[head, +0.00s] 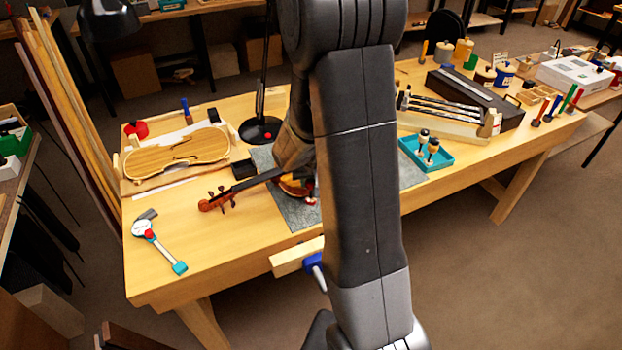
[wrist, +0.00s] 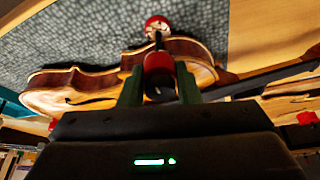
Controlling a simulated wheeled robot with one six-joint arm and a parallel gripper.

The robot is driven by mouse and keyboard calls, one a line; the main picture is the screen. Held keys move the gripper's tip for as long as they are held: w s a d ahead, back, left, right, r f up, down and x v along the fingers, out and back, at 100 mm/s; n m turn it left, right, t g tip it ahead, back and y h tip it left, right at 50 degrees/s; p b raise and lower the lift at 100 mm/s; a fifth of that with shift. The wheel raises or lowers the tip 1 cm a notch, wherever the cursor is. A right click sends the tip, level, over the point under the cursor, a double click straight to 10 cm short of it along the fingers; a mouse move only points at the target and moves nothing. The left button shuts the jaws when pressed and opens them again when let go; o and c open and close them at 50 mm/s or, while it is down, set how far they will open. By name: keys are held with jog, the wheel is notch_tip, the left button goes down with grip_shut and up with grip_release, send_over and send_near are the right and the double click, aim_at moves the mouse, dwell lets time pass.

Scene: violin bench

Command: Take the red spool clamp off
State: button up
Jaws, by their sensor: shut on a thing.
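The violin (head: 290,184) lies on a grey mat (head: 305,217), its neck and scroll pointing left in the head view; my arm hides much of its body. In the wrist view the violin (wrist: 105,85) shows more fully. The red spool clamp (wrist: 158,62) is at the violin's edge, with a red end near me, a dark rod and a second red end farther off. My gripper (wrist: 158,92) is shut on its near red end, one green finger on each side. I cannot tell whether the clamp still grips the violin's edge. In the head view my arm hides the fingertips.
A teal tray (head: 442,162) holding two small spool-like pieces stands right of my arm. A violin plate (head: 170,155) lies at the left, with a lamp (head: 260,129) behind. A white and teal tool (head: 160,246) lies front left.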

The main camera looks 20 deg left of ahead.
jog(key=shift+s+d+f, duration=0.1)
jog(key=shift+s+d, duration=0.1)
jog(key=shift+d, duration=0.05)
jog(key=shift+s+d, duration=0.1)
jog(key=shift+d, duration=0.05)
jog(key=shift+s+d+b, duration=0.15)
jog(key=shift+b, duration=0.15)
dwell(0.5)
jog(key=shift+s+d+b, duration=0.4)
jog(key=shift+s+d, duration=0.3)
jog(key=shift+d, duration=0.05)
jog(key=shift+r, duration=0.2)
notch_tip(320, 180, up, 7)
jog(key=p, duration=0.5)
jog(key=shift+f, duration=0.1)
